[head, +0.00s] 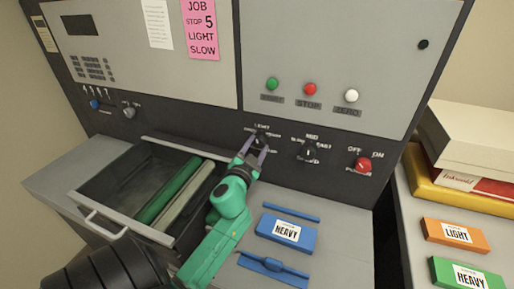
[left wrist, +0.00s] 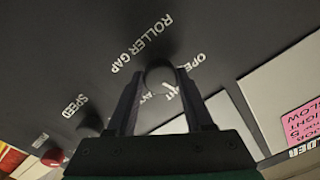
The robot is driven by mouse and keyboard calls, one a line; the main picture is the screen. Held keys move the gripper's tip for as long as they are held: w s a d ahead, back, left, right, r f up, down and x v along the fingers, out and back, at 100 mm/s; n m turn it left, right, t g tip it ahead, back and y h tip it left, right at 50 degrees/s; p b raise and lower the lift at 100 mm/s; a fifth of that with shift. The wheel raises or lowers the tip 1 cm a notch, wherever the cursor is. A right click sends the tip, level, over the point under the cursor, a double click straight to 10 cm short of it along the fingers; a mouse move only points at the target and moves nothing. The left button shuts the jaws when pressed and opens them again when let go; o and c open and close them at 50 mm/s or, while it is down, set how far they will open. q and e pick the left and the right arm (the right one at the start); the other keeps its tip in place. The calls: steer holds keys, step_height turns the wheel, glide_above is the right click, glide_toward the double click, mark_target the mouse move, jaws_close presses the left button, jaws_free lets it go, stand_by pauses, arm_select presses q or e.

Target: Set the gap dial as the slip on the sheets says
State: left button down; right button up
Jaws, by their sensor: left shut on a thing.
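The roller gap dial (left wrist: 160,76) is a dark knob on the machine's dark lower panel. In the head view the gap dial (head: 262,138) is largely hidden by my left gripper (head: 255,150). That gripper, seen from behind in the left wrist view (left wrist: 165,100), is shut on the dial, one finger on each side. "LIGHT" is printed above the dial; its other marks are partly covered, and its setting is unclear. A blue piece (head: 286,231) with a white label reading "HEAVY" lies on the ledge below.
A speed knob (head: 309,152) and red power knob (head: 364,165) sit right of the dial. An open drawer (head: 100,214) with rollers is at left. At right, an orange "LIGHT" pack (head: 455,235) and green "HEAVY" pack (head: 467,275) lie before a stack of boxes (head: 470,140).

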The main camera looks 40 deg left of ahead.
arm_select(q)
steer(key=m, duration=0.4)
steer(key=shift+m, duration=0.4)
steer(key=m, duration=0.3)
steer(key=shift+m+h, duration=0.3)
steer(key=shift+m, duration=0.1)
steer(key=m, duration=0.3)
steer(key=shift+a+m, duration=0.1)
steer(key=shift+m, duration=2.1)
steer(key=shift+c, duration=1.4)
jaws_free()
steer(key=shift+s, duration=0.1)
